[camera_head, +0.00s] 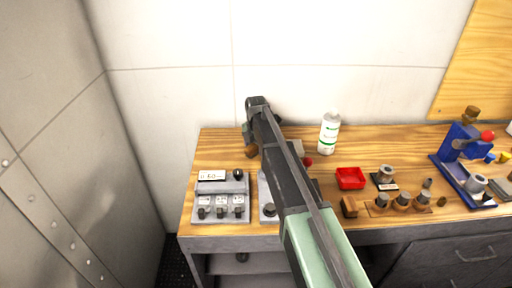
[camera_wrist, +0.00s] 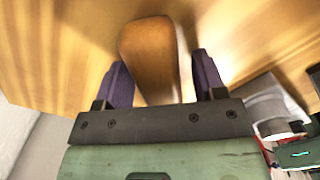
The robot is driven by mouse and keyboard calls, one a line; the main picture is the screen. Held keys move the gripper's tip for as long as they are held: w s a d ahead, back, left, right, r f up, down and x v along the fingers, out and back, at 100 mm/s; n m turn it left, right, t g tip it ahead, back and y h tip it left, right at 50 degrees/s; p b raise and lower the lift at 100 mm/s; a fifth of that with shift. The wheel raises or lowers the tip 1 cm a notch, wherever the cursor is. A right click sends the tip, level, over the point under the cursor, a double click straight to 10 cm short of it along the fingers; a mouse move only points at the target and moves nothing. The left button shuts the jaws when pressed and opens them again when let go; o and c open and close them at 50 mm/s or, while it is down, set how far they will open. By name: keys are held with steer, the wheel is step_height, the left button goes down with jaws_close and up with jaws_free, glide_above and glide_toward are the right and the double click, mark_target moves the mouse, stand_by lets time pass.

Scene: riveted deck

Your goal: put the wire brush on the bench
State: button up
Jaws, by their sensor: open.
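A smooth brown wooden piece, which looks like the wire brush (camera_wrist: 148,50), lies between the two purple fingers of my gripper (camera_wrist: 161,68) in the wrist view. No bristles show. The fingers are open, with a gap visible on each side of the wood. In the head view a brown end (camera_head: 250,152) shows just left of my arm, over the back left of the bench (camera_head: 220,150). My arm hides the rest of it and most of the gripper there.
Left of my arm is a grey switch box (camera_head: 221,197). To the right are a white bottle (camera_head: 329,133), a red tray (camera_head: 350,178), a wooden block (camera_head: 348,207), a holder with several knobs (camera_head: 402,203) and a blue vise-like tool (camera_head: 460,150). A wall stands behind.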

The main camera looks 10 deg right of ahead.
step_height(320, 180, up, 12)
steer(key=p, duration=1.2)
steer(key=s+m, duration=0.3)
steer(key=s, duration=0.1)
steer(key=s+m, duration=0.3)
steer(key=s, duration=0.2)
steer(key=s+m, duration=0.3)
steer(key=s, duration=0.1)
steer(key=shift+s+b, duration=0.3)
steer(key=shift+s, duration=0.1)
steer(key=s+m, duration=1.6)
steer(key=s, duration=0.1)
